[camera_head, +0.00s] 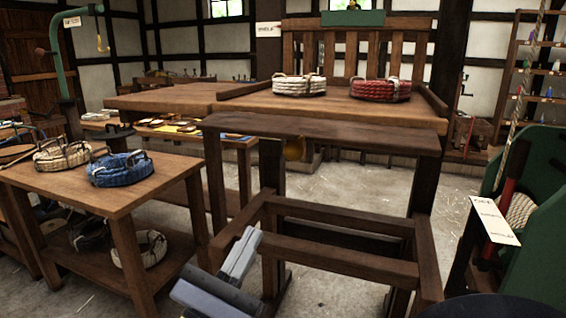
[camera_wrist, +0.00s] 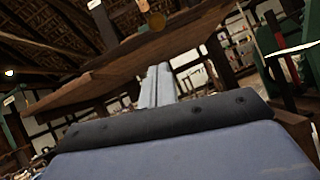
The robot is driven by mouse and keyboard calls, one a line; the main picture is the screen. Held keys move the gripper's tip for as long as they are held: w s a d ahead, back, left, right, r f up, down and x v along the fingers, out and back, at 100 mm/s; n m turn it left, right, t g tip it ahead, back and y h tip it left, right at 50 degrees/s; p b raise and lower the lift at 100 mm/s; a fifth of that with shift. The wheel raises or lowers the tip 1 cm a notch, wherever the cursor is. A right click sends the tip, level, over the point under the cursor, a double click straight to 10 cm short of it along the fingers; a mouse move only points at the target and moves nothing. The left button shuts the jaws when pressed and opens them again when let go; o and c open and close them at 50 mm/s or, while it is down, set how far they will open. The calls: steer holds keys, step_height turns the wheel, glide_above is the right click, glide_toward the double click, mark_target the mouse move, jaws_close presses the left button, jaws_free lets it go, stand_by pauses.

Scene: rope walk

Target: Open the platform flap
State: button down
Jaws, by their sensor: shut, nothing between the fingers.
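The wooden platform (camera_head: 300,107) stands across the middle, with a slatted back. A darker board (camera_head: 320,133), which looks like its flap, runs along its near side; I cannot tell how it is hinged.
A white rope coil (camera_head: 299,86) and a red one (camera_head: 381,90) lie on the platform. A side table (camera_head: 130,190) with rope coils stands left. A lower wooden frame (camera_head: 345,262) is close by my gripper. A green stand (camera_head: 540,215) is at right.

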steer(key=r+x, duration=0.1)
steer(key=x, duration=0.9)
steer(key=shift+d+r, duration=0.15)
steer(key=shift+r, duration=0.15)
steer(key=shift+s, duration=0.1)
